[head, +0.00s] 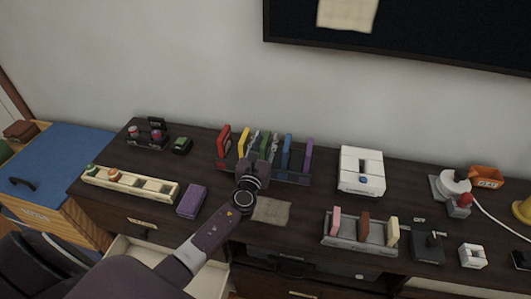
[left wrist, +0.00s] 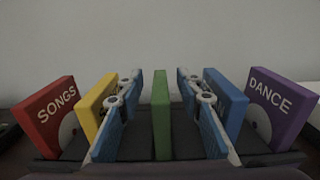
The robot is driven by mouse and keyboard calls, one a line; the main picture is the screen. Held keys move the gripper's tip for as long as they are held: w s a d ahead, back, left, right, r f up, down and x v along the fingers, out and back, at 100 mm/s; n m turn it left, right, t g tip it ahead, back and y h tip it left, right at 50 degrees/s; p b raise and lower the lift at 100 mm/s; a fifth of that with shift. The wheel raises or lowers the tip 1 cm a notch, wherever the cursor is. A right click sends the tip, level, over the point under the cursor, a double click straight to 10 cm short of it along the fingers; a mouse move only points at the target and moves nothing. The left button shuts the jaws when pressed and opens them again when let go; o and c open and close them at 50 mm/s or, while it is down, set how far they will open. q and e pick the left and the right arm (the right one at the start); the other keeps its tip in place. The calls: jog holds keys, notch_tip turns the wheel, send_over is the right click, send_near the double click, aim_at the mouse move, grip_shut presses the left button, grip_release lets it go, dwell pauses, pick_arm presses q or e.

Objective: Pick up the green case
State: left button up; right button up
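The green case (head: 266,141) stands upright in a dark rack (head: 296,181) on the dark wooden cabinet. In the left wrist view the green case (left wrist: 161,116) is edge-on in the middle, between a yellow case (left wrist: 98,100) and a blue case (left wrist: 227,104). My left gripper (head: 257,147) reaches over the rack. It is open, with one blue-padded finger on each side of the green case, and gaps show between pads and case. In the head view the gripper hides the case's lower part. My right gripper is not in view.
A red case (left wrist: 45,115) and a purple case (left wrist: 278,108) stand at the rack's ends. A purple box (head: 192,200) lies left of my arm. A white console (head: 361,171) stands right of the rack. A smaller rack (head: 359,236) with several cartridges is in front.

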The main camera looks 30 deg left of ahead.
pick_arm(q)
jog(key=shift+w, duration=0.15)
grip_shut()
jog(key=shift+r, duration=0.1)
dwell(0.4)
